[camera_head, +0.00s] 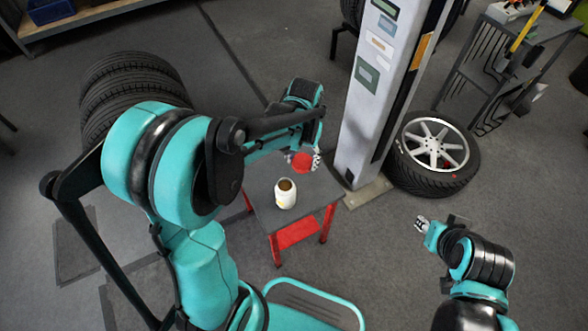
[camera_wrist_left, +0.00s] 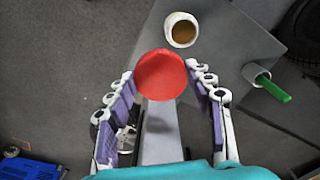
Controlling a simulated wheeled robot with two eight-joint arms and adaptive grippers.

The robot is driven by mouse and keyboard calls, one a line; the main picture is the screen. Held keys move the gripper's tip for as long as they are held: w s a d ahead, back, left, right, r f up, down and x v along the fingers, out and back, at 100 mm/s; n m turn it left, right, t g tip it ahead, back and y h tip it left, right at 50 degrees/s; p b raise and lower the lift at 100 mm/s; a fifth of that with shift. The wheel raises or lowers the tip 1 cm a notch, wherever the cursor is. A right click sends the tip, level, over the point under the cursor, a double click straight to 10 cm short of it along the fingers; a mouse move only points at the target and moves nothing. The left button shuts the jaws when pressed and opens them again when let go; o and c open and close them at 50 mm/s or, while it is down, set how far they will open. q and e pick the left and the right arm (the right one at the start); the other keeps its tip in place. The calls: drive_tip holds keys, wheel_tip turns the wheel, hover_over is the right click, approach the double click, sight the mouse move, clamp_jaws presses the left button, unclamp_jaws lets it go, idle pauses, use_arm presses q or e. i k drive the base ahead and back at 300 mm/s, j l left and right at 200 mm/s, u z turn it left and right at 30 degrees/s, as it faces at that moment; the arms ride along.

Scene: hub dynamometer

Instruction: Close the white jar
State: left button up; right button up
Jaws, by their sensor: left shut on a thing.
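The white jar (camera_head: 286,194) stands upright on a small grey table (camera_head: 316,192) with red legs. Its top is open, and brown contents or a brown inside show through the mouth. In the left wrist view the jar (camera_wrist_left: 181,31) is just beyond the round red lid (camera_wrist_left: 160,76). My left gripper (camera_head: 303,161) is shut on the lid, with a finger at each side of it. In the head view the lid is above and to the right of the jar, apart from its mouth. My right gripper (camera_head: 424,225) is away from the table at the right; its finger opening is unclear.
A white post (camera_head: 374,90) and a wheel (camera_head: 436,150) stand to the right. Stacked tires (camera_head: 128,80) are at the left.

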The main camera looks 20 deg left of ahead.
sight(285, 190)
drive_tip(key=j+z, duration=0.1)
drive_tip(key=z, duration=0.9)
drive_tip(key=k+j+z, duration=0.15)
drive_tip(key=j, duration=0.25)
drive_tip(key=k+j+z, duration=0.15)
drive_tip(key=k+j, duration=0.85)
drive_tip(key=j, duration=0.15)
drive_tip(key=k+j, duration=0.6)
drive_tip(key=j, duration=0.2)
